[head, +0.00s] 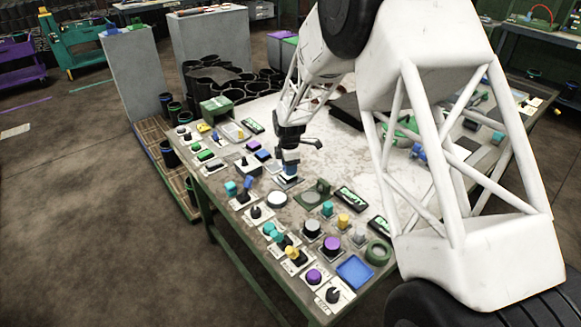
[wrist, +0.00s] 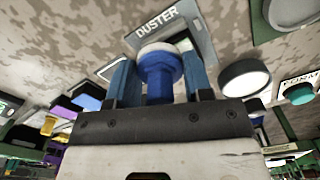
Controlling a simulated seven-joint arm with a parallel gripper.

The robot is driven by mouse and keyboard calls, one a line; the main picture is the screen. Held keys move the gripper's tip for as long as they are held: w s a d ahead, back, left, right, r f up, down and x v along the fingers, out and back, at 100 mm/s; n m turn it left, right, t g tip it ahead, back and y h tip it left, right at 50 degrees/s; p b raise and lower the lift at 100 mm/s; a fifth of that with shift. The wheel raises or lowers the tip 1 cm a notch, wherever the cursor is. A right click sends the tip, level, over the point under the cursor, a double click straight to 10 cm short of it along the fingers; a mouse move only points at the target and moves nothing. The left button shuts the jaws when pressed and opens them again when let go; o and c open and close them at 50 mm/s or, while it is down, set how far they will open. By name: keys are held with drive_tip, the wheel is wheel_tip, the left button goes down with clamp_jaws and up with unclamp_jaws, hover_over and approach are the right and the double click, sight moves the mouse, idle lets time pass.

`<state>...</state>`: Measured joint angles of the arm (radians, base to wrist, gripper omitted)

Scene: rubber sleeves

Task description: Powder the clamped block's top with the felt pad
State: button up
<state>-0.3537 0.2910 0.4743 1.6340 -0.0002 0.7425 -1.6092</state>
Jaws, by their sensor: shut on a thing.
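My gripper (head: 290,158) is at the near side of the table, shut on a blue knob-shaped handle. In the wrist view, the gripper's blue fingers (wrist: 160,82) stand on either side of the handle (wrist: 160,75). A pale round rim at its far end looks like the felt pad (wrist: 152,47). It is over or on a grey plate marked DUSTER (wrist: 200,42); I cannot tell whether it touches. A white round disc (head: 277,199) lies to the right of the gripper in the wrist view (wrist: 245,78). I cannot make out the clamped block with certainty.
The table (head: 265,112) has a row of knobs, buttons and labelled plates along its near edge. A dark green fixture (head: 323,186) and a blue tray (head: 354,271) stand farther right. Black sleeves (head: 230,85) are grouped behind the far left.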

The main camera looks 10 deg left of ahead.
sight(288, 178)
drive_tip(key=shift+s+a, duration=0.15)
drive_tip(key=shift+a, duration=0.05)
idle(0.4)
drive_tip(key=shift+s+a+f, duration=0.1)
drive_tip(key=shift+s+a, duration=0.65)
drive_tip(key=shift+s+d, duration=0.15)
drive_tip(key=shift+s, duration=0.05)
drive_tip(key=shift+s+d, duration=0.75)
drive_tip(key=shift+d, duration=0.05)
drive_tip(key=shift+w+d, duration=0.15)
drive_tip(key=shift+w, duration=0.05)
idle(0.6)
drive_tip(key=shift+w+d+r, duration=0.2)
drive_tip(key=shift+w+d, duration=0.55)
